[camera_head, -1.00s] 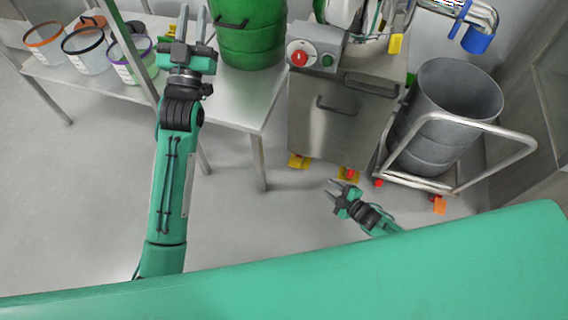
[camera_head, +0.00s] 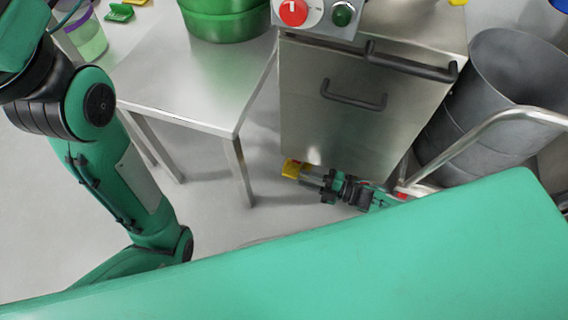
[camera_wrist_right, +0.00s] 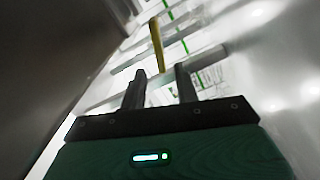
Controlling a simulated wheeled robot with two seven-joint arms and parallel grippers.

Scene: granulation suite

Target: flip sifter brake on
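The sifter is a steel cabinet (camera_head: 330,120) with a button panel on top. The cabinet's other front pedal is hidden. My left gripper is out of view; only its arm shows.
A steel table (camera_head: 200,85) with a green drum (camera_head: 228,22) stands left of the cabinet. A grey drum (camera_head: 500,85) on a railed trolley (camera_head: 490,145) stands close on the right. The panel (camera_head: 315,15) has red and green buttons. Open floor lies below the table.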

